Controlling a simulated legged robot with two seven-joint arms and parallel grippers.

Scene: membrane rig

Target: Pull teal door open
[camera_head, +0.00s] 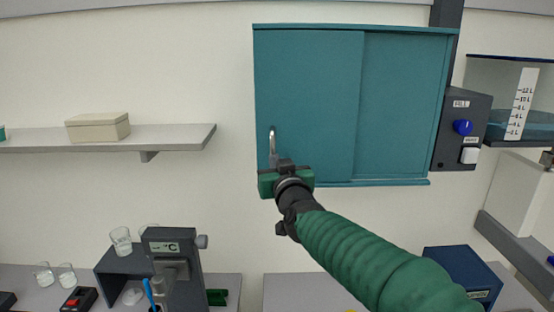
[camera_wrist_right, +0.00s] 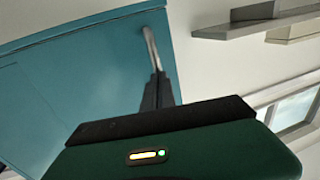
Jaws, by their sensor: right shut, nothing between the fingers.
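The teal door (camera_head: 310,100) is the left panel of a teal wall cabinet, and it looks shut. It also shows in the wrist view (camera_wrist_right: 80,80). A metal bar handle (camera_head: 272,135) stands upright near the door's lower left edge. The handle (camera_wrist_right: 150,45) shows beyond my fingertips in the wrist view. My right gripper (camera_head: 274,160) is at the handle's lower end, its fingers (camera_wrist_right: 157,85) shut with nothing between them. I cannot tell whether the fingertips touch the handle. The gripper hides the cabinet's lower left corner. My left gripper is not in view.
A dark box with a blue knob (camera_head: 463,127) adjoins the cabinet on the right, beside a water tank (camera_head: 520,122). A shelf (camera_head: 180,138) with a cream box (camera_head: 98,127) is on the left wall. Glasses and a grey device (camera_head: 172,260) stand below.

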